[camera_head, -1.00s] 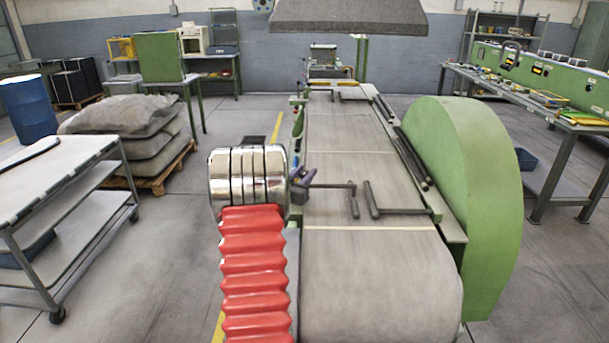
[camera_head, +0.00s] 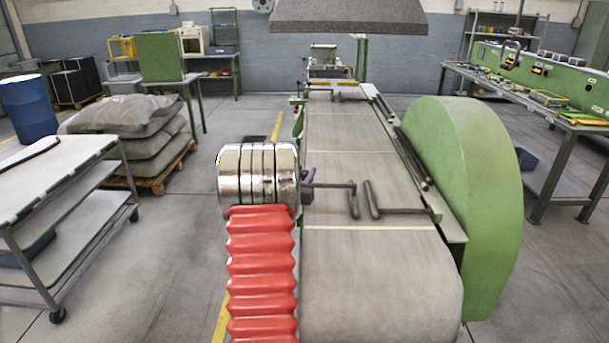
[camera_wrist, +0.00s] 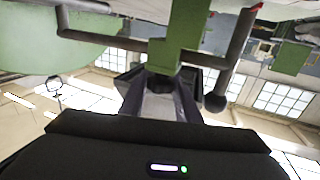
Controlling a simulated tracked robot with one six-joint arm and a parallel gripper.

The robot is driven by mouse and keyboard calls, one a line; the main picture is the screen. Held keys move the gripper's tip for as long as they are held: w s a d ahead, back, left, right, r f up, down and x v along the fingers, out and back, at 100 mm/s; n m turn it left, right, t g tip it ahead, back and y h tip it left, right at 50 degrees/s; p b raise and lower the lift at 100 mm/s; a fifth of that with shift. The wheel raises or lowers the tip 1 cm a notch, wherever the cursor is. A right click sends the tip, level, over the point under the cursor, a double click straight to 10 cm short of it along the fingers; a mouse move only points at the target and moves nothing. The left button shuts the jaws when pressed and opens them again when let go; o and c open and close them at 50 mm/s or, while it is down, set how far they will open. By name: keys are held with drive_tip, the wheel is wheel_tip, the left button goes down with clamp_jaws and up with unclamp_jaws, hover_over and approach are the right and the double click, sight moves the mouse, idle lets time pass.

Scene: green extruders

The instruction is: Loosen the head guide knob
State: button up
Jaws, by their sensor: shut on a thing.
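The head guide is a pair of dark bent rods over the grey belt, a left rod (camera_head: 335,186) and a right rod (camera_head: 400,211). My gripper (camera_head: 307,185) is a small dark purple shape at the outer end of the left rod, mostly hidden behind my arm's chrome rings. In the wrist view my gripper (camera_wrist: 160,88) is shut at the base of a green bracket (camera_wrist: 186,40), between two bent rods. The knob itself is hidden between the jaws. A dark rounded rod end (camera_wrist: 215,102) sits just right of the jaws, apart from them.
The grey belt (camera_head: 375,270) runs away from me, with a large green rounded guard (camera_head: 465,200) on its right. A dark hood (camera_head: 348,15) hangs above.

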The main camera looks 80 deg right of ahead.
drive_tip(key=o, duration=1)
drive_tip(key=shift+o, duration=0.2)
drive_tip(key=shift+a, duration=0.1)
drive_tip(key=w+a, duration=0.1)
drive_tip(key=a, duration=1.2)
drive_tip(key=shift+a, duration=0.3)
drive_tip(key=shift+f, duration=0.15)
